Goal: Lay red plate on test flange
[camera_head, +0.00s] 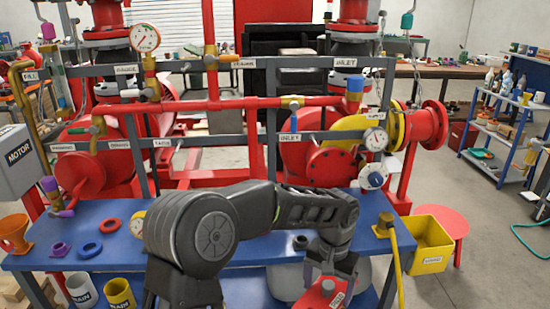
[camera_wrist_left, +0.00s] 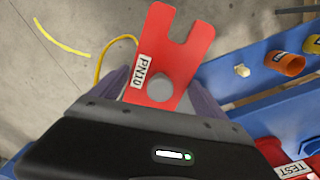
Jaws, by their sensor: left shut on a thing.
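The red plate (camera_wrist_left: 172,55) has a forked slot at its far end, a white PN10 label and a grey round spot near the jaws. My left gripper (camera_wrist_left: 155,95) is shut on its near end. In the head view the red plate (camera_head: 322,294) shows below my left gripper (camera_head: 330,268), in front of the blue bench. A red part with a TEST label (camera_wrist_left: 278,155) is at the lower right of the left wrist view, apart from the plate and partly cut off. I cannot make out the test flange in the head view. My right gripper is not in view.
The blue bench (camera_head: 110,262) holds red and blue rings, an orange funnel (camera_head: 14,233) and cups. Red pump pipework with gauges stands behind it. A yellow bin (camera_head: 430,244) and a red stool (camera_head: 446,218) stand at the right.

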